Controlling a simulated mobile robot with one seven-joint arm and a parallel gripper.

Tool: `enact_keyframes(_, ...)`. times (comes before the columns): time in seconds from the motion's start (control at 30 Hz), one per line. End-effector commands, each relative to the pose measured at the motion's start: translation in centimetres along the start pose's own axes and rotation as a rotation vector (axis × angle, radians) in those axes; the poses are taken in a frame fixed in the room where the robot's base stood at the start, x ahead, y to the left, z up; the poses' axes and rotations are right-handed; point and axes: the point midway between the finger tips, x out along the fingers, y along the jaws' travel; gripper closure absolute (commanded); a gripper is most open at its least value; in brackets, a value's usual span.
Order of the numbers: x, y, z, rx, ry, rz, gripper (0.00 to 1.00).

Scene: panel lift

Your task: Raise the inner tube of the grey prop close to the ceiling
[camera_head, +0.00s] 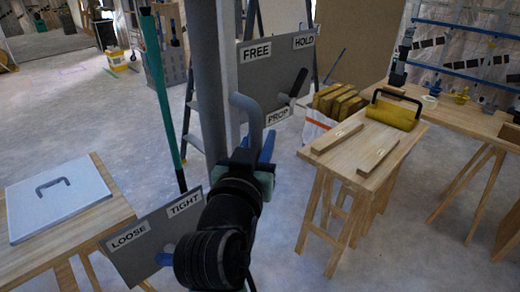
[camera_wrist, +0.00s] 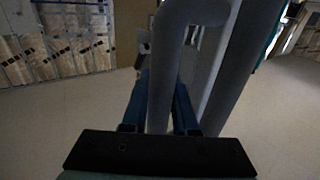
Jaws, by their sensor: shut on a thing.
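The grey prop (camera_head: 204,70) stands upright in the middle of the head view; its top is out of frame, so the ceiling and the gap to it are hidden. A bent grey handle (camera_head: 247,104) sticks out beside it and also shows in the wrist view (camera_wrist: 166,75). My gripper (camera_head: 257,150) is shut on this handle, its blue fingers on either side of it in the wrist view (camera_wrist: 160,105). A grey panel (camera_head: 265,75) marked FREE, HOLD and PROP stands behind; its dark-gripped lever (camera_head: 298,82) leans up and right. I cannot tell which tube is the inner one.
A LOOSE/TIGHT panel (camera_head: 140,250) with a blue knob stands low in front. A teal pole (camera_head: 162,100) leans left of the prop. A wooden table (camera_head: 350,163) with a yellow roll (camera_head: 391,114) is right; a table with a grey lidded board (camera_head: 60,195) is left.

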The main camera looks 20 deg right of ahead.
Motion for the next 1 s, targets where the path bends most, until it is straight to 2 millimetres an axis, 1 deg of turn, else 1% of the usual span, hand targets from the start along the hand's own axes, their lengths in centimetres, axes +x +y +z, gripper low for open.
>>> enact_keyframes(0.03, -0.1, 0.0, -3.3, 0.006, 0.016, -0.002, 1.00)
enact_keyframes(1.0, -0.1, 0.0, -30.2, 0.006, 0.014, -0.001, 1.00)
